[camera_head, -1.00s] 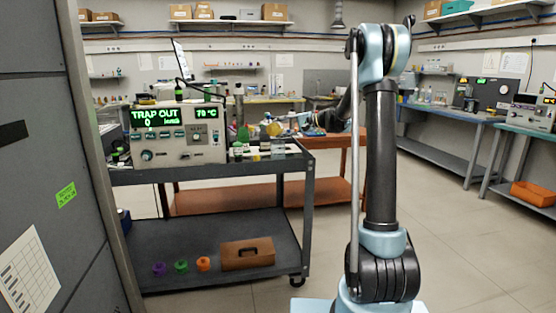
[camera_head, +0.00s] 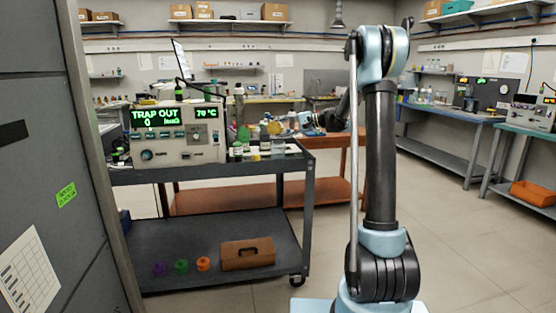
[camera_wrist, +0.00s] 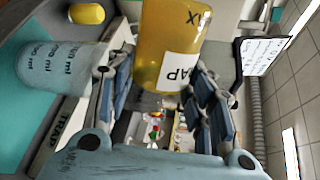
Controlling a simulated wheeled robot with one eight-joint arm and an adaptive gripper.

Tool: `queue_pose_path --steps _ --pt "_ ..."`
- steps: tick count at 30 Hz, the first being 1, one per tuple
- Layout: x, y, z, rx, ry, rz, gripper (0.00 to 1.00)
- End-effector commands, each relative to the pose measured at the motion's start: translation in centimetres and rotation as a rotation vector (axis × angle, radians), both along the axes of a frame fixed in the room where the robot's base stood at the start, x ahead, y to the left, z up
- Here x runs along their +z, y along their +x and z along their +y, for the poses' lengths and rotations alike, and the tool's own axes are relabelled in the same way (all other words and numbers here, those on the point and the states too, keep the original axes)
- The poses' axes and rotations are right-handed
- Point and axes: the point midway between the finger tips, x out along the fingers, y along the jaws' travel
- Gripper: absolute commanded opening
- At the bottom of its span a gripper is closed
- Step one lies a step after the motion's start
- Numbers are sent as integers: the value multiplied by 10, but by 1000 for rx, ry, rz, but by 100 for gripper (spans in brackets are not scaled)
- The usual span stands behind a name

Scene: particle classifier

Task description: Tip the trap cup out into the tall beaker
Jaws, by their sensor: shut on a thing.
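The trap cup (camera_wrist: 170,38) is a see-through amber vessel with a white TRAP label. In the wrist view it is between the fingers of my gripper (camera_wrist: 155,75), which is shut on it. A clear beaker with ml markings (camera_wrist: 50,68) is left of the cup in the wrist view, apart from it and partly behind the left finger. I take it to be the tall beaker.
A grey cart (camera_head: 225,222) carries an instrument reading TRAP OUT (camera_head: 180,150) and several small bottles. A brown case (camera_head: 247,253) and small coloured pieces lie on its lower shelf. A grey cabinet (camera_head: 45,210) is close at left. The floor right of the cart is open.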

Motion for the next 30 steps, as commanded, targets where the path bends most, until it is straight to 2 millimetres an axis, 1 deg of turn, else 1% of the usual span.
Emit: queue_pose_path --steps 30 --pt "-1 4 -1 0 28 108 24"
